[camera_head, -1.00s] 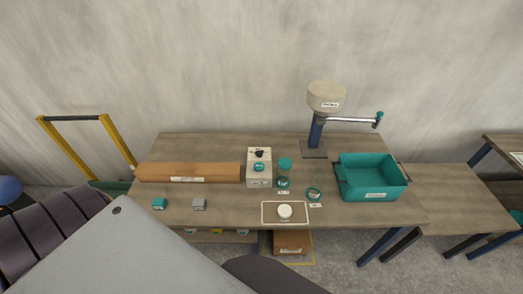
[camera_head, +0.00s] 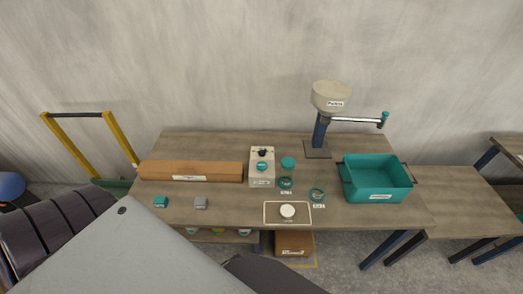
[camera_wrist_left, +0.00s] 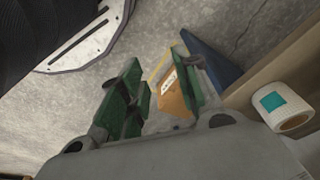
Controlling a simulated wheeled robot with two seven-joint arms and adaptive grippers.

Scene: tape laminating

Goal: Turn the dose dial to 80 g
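A pale box (camera_head: 262,179) stands upright near the middle of the wooden table in the head view. It has a black knob (camera_head: 263,153) near its top and a round teal part (camera_head: 262,167) on its face. Which of these is the dose dial, and its setting, are too small to tell. My left gripper (camera_wrist_left: 165,92) shows in the left wrist view, its two green fingers apart with nothing between them. It is over the floor beside the table, away from the box. My right gripper is not in view.
A white roll (camera_wrist_left: 283,108) shows in the left wrist view.

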